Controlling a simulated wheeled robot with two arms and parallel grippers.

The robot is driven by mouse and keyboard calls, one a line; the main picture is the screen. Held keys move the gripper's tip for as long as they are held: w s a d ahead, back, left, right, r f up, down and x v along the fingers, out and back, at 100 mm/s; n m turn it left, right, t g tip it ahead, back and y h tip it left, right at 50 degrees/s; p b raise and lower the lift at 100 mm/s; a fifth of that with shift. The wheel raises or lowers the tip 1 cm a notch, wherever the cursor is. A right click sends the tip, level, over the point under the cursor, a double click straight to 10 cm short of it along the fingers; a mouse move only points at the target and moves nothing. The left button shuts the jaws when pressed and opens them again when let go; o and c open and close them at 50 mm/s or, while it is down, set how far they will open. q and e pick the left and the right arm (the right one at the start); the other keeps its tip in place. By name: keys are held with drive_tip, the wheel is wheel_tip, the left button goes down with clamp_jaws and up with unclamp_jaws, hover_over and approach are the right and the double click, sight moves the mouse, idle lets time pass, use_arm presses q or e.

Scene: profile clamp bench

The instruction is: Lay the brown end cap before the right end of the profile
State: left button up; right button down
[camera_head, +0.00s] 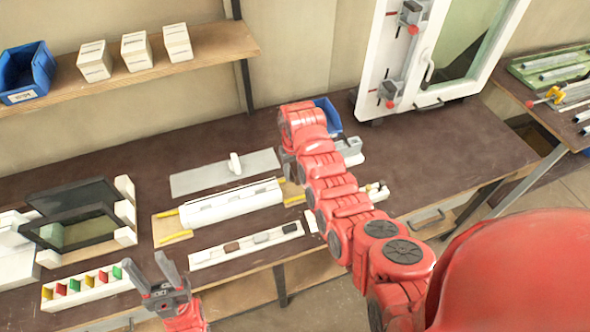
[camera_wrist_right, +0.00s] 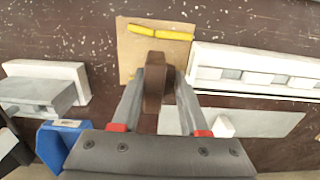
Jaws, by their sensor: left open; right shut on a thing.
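The white profile (camera_head: 232,204) lies on the bench, and its right end also shows in the right wrist view (camera_wrist_right: 215,56). A wooden board with yellow strips (camera_wrist_right: 160,32) lies beyond that end. My right gripper (camera_wrist_right: 157,78) is shut on the brown end cap (camera_wrist_right: 153,85) and holds it over the board, beside the profile's end. Whether the cap touches the board I cannot tell. In the head view my right arm hides the cap. My left gripper (camera_head: 164,278) is open and empty at the front edge, left of the profile.
A white tray (camera_head: 208,256) with a dark brown piece (camera_head: 232,247) and grey pieces lies before the profile. A grey plate (camera_head: 200,180) lies behind it. A blue bin (camera_wrist_right: 58,143) and a grey metal device (camera_wrist_right: 45,88) stand near my right gripper.

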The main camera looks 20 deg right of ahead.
sight(295, 190)
drive_tip(key=shift+f, duration=0.8)
drive_tip(key=f+b, duration=0.2)
drive_tip(key=shift+s+d+f, duration=0.15)
drive_tip(key=shift+s+f, duration=0.05)
drive_tip(key=shift+f, duration=0.15)
drive_tip(key=shift+w+f+b, duration=0.15)
drive_tip(key=shift+f+b, duration=0.2)
drive_tip(key=shift+f, duration=0.15)
drive_tip(key=shift+b, duration=0.3)
drive_tip(key=shift+f+b, duration=0.25)
drive_tip(key=shift+b, duration=0.05)
idle(0.3)
